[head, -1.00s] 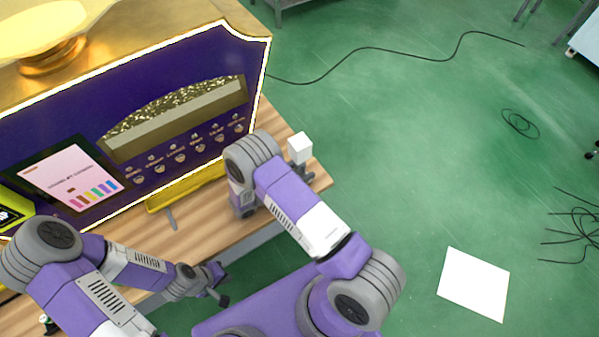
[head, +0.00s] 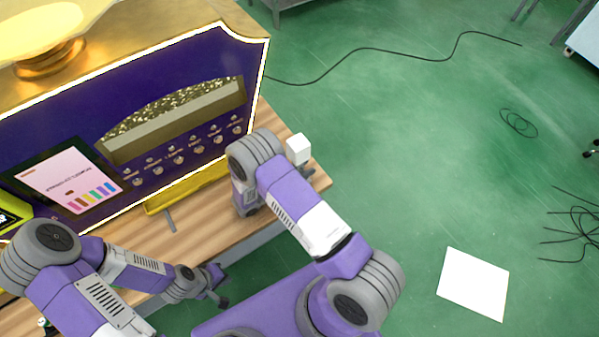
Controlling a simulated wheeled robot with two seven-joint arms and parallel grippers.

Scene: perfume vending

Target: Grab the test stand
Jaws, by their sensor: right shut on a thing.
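A small white block (head: 298,149), which looks like the test stand, is at the right end of the wooden table. My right gripper (head: 304,173) shows only as small dark parts just below the block, partly hidden behind my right arm's elbow. It is shut on the block, but its fingers are hard to make out. My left gripper (head: 219,287) is low in front of the table's front edge, with its fingers apart and nothing between them.
A purple and gold vending machine (head: 200,165) with a lit screen (head: 72,182) and a row of knobs fills the left of the table (head: 205,222). A yellow tray (head: 186,190) runs along its base. Green floor at right holds black cables and a white sheet (head: 473,284).

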